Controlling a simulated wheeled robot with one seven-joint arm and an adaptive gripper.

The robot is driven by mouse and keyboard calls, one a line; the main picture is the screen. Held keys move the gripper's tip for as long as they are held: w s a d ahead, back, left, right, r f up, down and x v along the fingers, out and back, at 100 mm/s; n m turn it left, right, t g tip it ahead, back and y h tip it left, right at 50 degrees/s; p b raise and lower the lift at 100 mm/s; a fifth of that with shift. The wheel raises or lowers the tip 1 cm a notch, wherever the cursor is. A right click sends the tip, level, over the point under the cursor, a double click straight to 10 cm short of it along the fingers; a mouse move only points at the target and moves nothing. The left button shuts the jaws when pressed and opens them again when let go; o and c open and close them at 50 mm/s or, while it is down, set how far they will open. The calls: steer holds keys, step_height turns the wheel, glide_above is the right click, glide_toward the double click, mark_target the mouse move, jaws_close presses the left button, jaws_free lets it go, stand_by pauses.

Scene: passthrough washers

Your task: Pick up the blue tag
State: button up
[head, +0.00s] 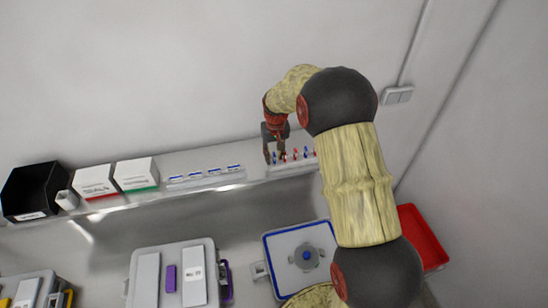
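Several small blue and red upright pieces stand in a pale rack (293,167) on the wall shelf, partly hidden by my arm. The blue ones may be the tags; a blue piece (306,151) shows right of my gripper. My gripper (275,159) points down at the left end of this row. Another bit of blue shows between its dark fingers. The fingers look a little apart, but I cannot tell whether they touch or hold that piece.
Left along the shelf (250,163) are a strip with blue-marked pieces (205,174), two white boxes (135,173) and a black bin (32,188). Below stand grey cases (147,280), a blue-rimmed white container (287,246) and a red tray (422,236).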

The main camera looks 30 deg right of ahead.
steer(key=c, duration=0.3)
steer(key=c, duration=0.4)
jaws_close()
steer(key=shift+r, duration=0.15)
